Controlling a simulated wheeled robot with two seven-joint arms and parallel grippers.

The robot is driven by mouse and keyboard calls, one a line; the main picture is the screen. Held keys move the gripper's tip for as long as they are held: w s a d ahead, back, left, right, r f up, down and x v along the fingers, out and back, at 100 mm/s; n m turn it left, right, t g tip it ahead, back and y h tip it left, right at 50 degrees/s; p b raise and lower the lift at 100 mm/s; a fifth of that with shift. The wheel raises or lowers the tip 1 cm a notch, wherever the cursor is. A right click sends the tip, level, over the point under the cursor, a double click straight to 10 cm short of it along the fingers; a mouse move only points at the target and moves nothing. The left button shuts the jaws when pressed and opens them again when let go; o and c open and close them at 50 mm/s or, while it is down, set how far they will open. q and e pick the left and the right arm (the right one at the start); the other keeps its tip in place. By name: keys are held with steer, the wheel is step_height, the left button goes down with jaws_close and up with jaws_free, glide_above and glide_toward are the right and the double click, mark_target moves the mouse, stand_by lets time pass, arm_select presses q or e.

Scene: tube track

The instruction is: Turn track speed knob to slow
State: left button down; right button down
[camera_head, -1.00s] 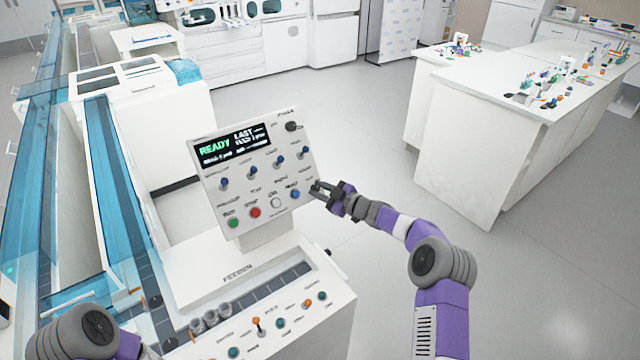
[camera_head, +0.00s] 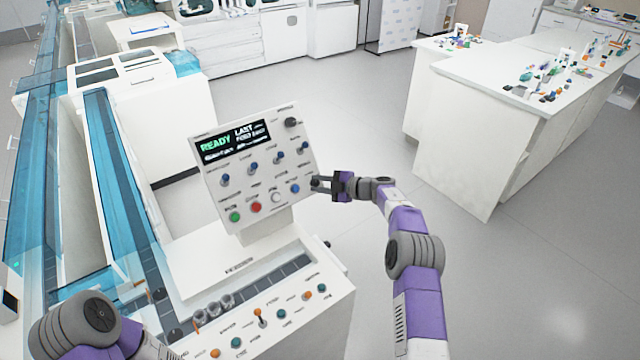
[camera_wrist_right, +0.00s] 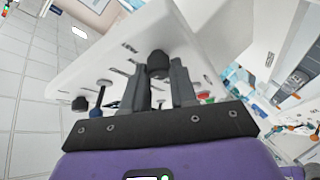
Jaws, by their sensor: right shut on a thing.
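The white control panel (camera_head: 212,190) stands tilted on the machine, with a lit display (camera_head: 235,142) reading READY. It carries a row of blue-capped knobs (camera_head: 253,167), a black knob (camera_head: 291,122) at the upper right, and a lower row of coloured buttons. My right gripper (camera_head: 318,182) is at the panel's lower right edge. In the right wrist view its fingers straddle a dark knob (camera_wrist_right: 158,63) on the panel face, and it is shut on that knob. The small labels are unreadable, so its setting cannot be told. My left gripper is out of view.
A lower white console (camera_head: 215,260) with several small switches sits in front of the panel. Blue-covered tracks (camera_head: 125,190) run along the left. A white bench (camera_head: 465,130) with small coloured items stands at the right. Open floor lies between.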

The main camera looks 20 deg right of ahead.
steer(key=c, duration=0.9)
jaws_free()
steer(key=p+v, duration=0.1)
steer(key=v, duration=0.6)
steer(key=shift+s+d, duration=0.25)
steer(key=shift+r, duration=0.1)
